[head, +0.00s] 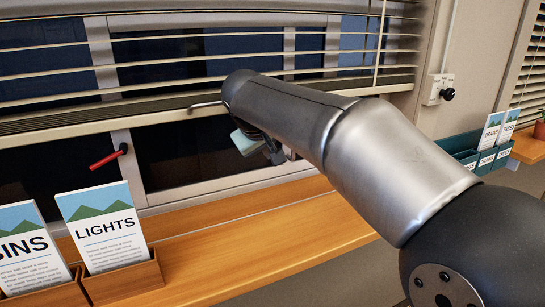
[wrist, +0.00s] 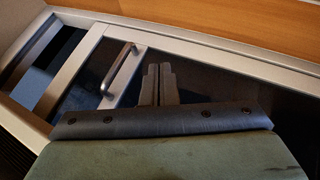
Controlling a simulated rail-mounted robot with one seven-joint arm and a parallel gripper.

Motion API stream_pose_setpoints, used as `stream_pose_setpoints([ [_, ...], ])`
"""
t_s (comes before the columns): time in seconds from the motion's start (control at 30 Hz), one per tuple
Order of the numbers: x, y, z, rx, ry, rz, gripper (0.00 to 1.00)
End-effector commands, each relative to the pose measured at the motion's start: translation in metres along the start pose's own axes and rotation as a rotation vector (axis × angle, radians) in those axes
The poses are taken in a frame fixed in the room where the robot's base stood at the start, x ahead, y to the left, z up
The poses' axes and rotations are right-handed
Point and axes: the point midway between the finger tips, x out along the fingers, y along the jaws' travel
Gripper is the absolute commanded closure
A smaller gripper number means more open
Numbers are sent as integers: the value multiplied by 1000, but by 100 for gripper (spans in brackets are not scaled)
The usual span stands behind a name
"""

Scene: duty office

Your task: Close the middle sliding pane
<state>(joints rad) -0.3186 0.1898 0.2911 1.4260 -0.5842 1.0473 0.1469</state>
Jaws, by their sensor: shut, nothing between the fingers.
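The window (head: 175,198) has light frames and dark glass, and is partly covered by blinds. In the wrist view, a silver bar handle (wrist: 119,69) is fixed on a light upright pane frame (wrist: 130,78). My gripper (wrist: 160,70) is shut and empty. Its fingertips are to the right of that handle in the wrist view, in front of a dark area, and look apart from the handle. In the head view my gripper (head: 278,155) is low by the window, and my arm hides much of the window behind it. I cannot tell how far the middle pane is open.
A red handle (head: 108,158) sticks out from a window upright at left. Slatted blinds (head: 150,65) hang above. Leaflet holders (head: 125,280) stand on the wooden sill (head: 250,245) at front left; teal holders (head: 470,158) stand at right. The sill's middle is clear.

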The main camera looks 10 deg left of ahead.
Motion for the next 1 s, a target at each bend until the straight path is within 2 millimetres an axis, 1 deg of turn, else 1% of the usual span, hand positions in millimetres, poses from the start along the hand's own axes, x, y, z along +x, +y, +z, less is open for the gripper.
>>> stream_pose_setpoints([
  [0.3, 66, 0, 2, 0, -5, -1, 100],
  [0.43, 92, 0, 2, 2, -6, -2, 100],
  [0.5, 92, 17, -1, 6, -3, 1, 100],
  [0.63, 98, 31, -2, 4, -3, 1, 100],
  [0.8, 101, 38, -2, 2, -2, 0, 100],
  [1.0, 102, 38, -2, 1, -1, -1, 100],
])
